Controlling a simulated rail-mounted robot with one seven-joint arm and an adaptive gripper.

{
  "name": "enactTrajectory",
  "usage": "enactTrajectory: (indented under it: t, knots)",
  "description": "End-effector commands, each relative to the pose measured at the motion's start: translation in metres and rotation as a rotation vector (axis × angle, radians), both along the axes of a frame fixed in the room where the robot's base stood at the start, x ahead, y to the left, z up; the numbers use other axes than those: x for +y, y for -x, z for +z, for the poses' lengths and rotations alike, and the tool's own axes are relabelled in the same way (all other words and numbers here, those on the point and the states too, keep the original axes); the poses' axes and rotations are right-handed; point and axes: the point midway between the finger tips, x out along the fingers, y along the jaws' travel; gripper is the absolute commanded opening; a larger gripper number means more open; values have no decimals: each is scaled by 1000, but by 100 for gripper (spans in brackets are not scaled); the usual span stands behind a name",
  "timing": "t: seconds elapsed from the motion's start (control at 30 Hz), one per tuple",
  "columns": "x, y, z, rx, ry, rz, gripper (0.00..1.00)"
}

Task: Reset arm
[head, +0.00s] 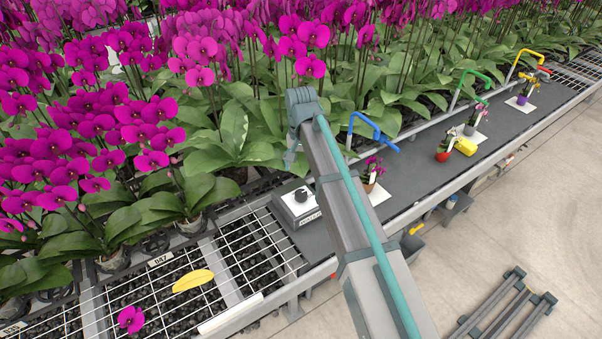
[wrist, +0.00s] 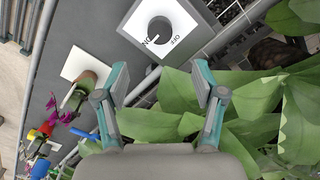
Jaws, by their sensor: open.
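My gripper (wrist: 159,80) is open in the wrist view, with its two teal-and-grey fingers well apart and nothing between them. A white switch box (wrist: 158,30) with a dark round knob and ON and OFF marks lies beyond the fingertips. My gripper is apart from it in the picture, and green orchid leaves (wrist: 175,122) show behind and between the fingers. In the head view my arm (head: 355,215) reaches up from the bottom edge, and its far end bends down near the orchids. The switch box (head: 298,208) sits left of the arm on the dark bench.
Dense magenta orchids (head: 85,165) fill the back and left. Small potted plants on white cards (head: 380,194) stand along the dark bench (head: 415,185). Blue (head: 375,127), green and yellow hooped handles rise at its back edge. A yellow leaf (head: 193,280) lies on the wire mesh.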

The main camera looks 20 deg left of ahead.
Motion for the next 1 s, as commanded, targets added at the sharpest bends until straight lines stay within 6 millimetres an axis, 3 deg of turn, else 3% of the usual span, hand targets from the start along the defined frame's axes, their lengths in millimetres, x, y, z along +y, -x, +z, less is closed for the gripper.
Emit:
enactTrajectory:
  t: [0.5,0.63,0.77,1.0]
  knots:
    - [0,0,3,0,0,0,69]
    - [-17,-1,-10,1,1,-6,69]
    - [-61,-4,-43,3,2,-20,69]
    - [-192,8,-134,4,1,-55,69]
